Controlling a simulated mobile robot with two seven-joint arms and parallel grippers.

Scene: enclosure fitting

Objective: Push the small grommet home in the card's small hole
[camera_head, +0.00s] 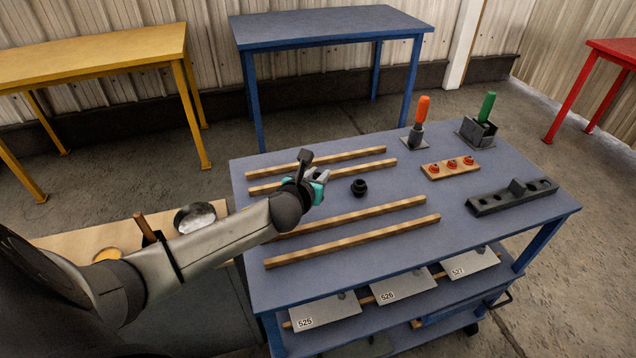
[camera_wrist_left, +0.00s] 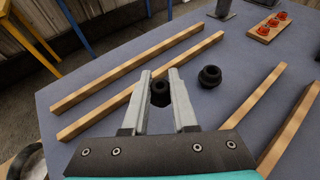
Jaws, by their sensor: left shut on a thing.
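My left gripper (camera_head: 321,178) is above the blue table, between the wooden strips. In the left wrist view, its fingers (camera_wrist_left: 160,90) are closed on a small black grommet (camera_wrist_left: 160,92), held between the tips. A larger black grommet (camera_head: 359,187) sits apart on the table to the right of the gripper; it also shows in the left wrist view (camera_wrist_left: 209,76). White plates labelled 525 (camera_head: 322,311), 526 (camera_head: 401,287) and 527 (camera_head: 470,263) lie on the lower shelf; I cannot tell whether one is the card. My right gripper is out of view.
Wooden strips (camera_head: 355,242) lie in pairs on the blue table (camera_head: 400,213). At the right are a wooden block (camera_head: 435,174) with red pieces, a long dark holder (camera_head: 486,206), and orange-handled (camera_head: 422,108) and green-handled (camera_head: 487,106) tools. Free room lies between the strip pairs.

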